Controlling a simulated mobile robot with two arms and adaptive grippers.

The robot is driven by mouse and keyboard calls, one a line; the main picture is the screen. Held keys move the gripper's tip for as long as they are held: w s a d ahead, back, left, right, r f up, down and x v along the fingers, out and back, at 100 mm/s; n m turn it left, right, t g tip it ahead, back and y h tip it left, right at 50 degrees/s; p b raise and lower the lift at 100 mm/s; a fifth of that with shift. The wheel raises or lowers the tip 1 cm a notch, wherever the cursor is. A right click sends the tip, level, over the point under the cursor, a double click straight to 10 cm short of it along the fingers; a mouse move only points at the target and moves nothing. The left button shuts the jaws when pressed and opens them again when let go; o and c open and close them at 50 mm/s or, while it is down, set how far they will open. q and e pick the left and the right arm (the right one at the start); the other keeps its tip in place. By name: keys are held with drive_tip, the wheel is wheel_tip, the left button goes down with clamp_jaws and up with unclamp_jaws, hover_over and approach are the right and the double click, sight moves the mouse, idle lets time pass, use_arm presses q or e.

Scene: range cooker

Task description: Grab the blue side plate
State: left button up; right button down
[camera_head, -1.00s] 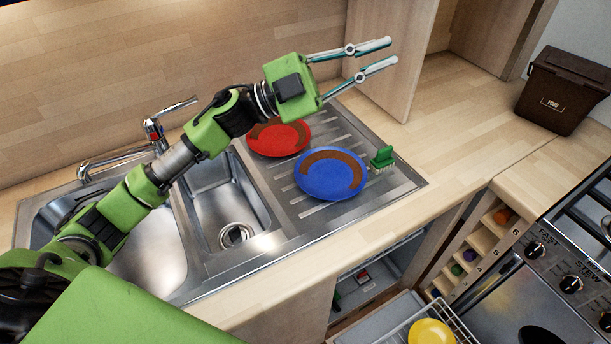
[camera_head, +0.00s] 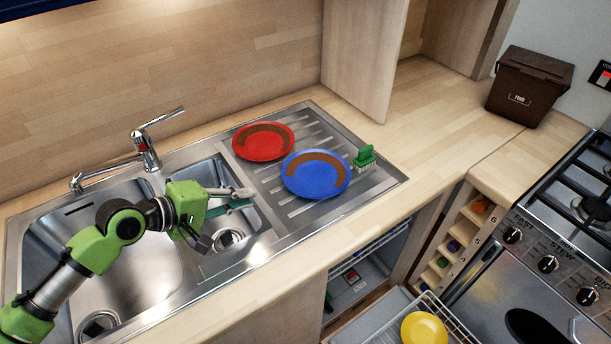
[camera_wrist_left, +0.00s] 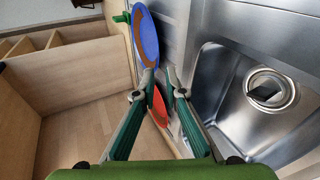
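The blue side plate (camera_head: 318,181) lies on the ridged drainer of the sink, with a brown curved smear on it. It also shows in the left wrist view (camera_wrist_left: 148,38), ahead of the fingers. My left gripper (camera_head: 250,197) is over the right-hand sink bowl, to the left of the blue plate and apart from it. In the left wrist view its fingers (camera_wrist_left: 160,76) have a gap between the tips and hold nothing. My right gripper is not in view.
A red plate (camera_head: 262,148) with a brown smear lies behind the blue one. The tap (camera_head: 148,152) rises behind the bowls. A yellow plate (camera_head: 424,329) sits in the pulled-out rack below.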

use_arm(q)
drive_tip(key=p, duration=0.1)
approach(289, 187)
drive_tip(key=x, duration=0.3)
drive_tip(key=shift+d+f, duration=0.15)
drive_tip(key=shift+f, duration=0.2)
drive_tip(key=shift+w+d+f+p, duration=0.1)
drive_tip(key=shift+w+d+p, duration=0.2)
drive_tip(key=shift+w+p, duration=0.1)
drive_tip(key=p+x, duration=0.1)
drive_tip(key=x, duration=0.2)
drive_tip(key=shift+w+d, duration=0.1)
drive_tip(key=shift+w, duration=0.05)
drive_tip(key=shift+w+d+f, duration=0.3)
drive_tip(key=shift+d+f, duration=0.05)
clamp_jaws()
drive_tip(key=shift+r, duration=0.25)
